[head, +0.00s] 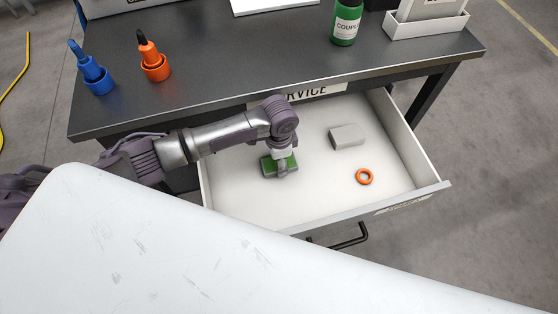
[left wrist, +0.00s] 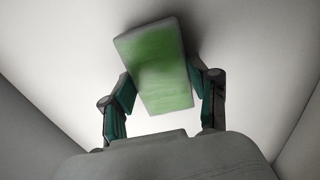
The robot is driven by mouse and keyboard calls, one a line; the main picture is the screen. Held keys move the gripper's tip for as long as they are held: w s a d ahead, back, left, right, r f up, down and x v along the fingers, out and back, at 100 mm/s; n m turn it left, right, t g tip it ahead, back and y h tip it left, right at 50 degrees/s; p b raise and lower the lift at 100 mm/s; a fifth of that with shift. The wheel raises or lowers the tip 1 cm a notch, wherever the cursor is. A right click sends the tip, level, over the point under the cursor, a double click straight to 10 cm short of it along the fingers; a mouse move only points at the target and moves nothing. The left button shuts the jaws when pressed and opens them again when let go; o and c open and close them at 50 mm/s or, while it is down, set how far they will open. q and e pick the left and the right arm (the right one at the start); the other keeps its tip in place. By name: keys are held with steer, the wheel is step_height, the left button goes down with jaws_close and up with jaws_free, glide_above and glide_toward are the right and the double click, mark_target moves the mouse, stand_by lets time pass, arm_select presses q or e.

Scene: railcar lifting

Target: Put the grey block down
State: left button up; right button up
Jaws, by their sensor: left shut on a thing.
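My left gripper (head: 281,172) points down inside the open drawer and is shut on a block with a green face and grey edges (head: 268,167). In the left wrist view the same block (left wrist: 160,70) sits tilted between the two fingers (left wrist: 160,98), over the drawer's pale floor. I cannot tell if it touches the floor. A plain grey block (head: 347,137) lies on the drawer floor to the right, apart from the gripper. My right gripper is not in view.
The white drawer (head: 400,122) extends from the dark workbench (head: 230,50). An orange ring (head: 364,176) lies in its right part. Blue (head: 92,70) and orange (head: 153,60) holders, a green bottle (head: 345,22) and a white tray (head: 428,25) stand on the bench. Drawer floor between gripper and ring is clear.

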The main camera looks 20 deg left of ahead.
arm_select(q)
steer(key=shift+f, duration=0.25)
steer(key=o, duration=1.5)
steer(key=shift+f, duration=0.1)
steer(key=shift+c, duration=0.2)
step_height(320, 180, up, 12)
steer(key=p, duration=0.1)
steer(key=shift+r+p, duration=0.2)
steer(key=shift+p, duration=0.1)
